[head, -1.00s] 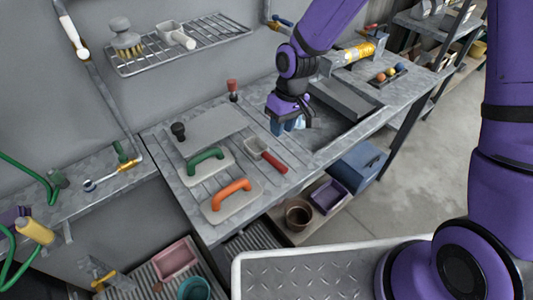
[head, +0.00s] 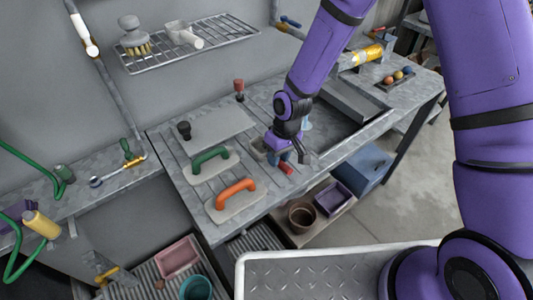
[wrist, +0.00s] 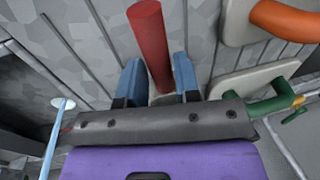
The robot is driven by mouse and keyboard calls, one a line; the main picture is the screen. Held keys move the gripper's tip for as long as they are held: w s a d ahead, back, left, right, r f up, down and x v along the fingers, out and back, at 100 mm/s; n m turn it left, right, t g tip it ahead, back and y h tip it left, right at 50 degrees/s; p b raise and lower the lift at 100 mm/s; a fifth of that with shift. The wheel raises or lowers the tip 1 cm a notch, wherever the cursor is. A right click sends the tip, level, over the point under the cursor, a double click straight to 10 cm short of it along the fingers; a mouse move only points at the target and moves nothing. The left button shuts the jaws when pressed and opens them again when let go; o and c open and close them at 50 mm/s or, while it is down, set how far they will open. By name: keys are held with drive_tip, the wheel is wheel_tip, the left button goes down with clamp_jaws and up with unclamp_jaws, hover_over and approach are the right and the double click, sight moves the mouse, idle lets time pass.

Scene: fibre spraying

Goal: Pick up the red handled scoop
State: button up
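The red handled scoop lies on the grey slatted worktop; its red handle (head: 286,168) and part of its grey bowl (head: 258,146) show on either side of my gripper in the head view. My gripper (head: 287,152) is over the scoop, pointing down. In the wrist view the red handle (wrist: 151,42) runs between the two blue fingertips of my gripper (wrist: 159,80). The fingers are open, with a gap on each side of the handle. I cannot tell exactly how high the fingertips are above it. The bowl is mostly hidden in the wrist view.
A green-handled float (head: 211,160) and an orange-handled float (head: 237,192) lie left of the scoop. A flat grey plate (head: 220,128) lies behind them. A recessed tray is at right. A blue box (head: 362,163) stands below the worktop.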

drive_tip(key=shift+s+a+f, duration=0.1)
drive_tip(key=shift+a+f, duration=0.05)
drive_tip(key=shift+f, duration=0.9)
clamp_jaws()
drive_tip(key=shift+r, duration=0.1)
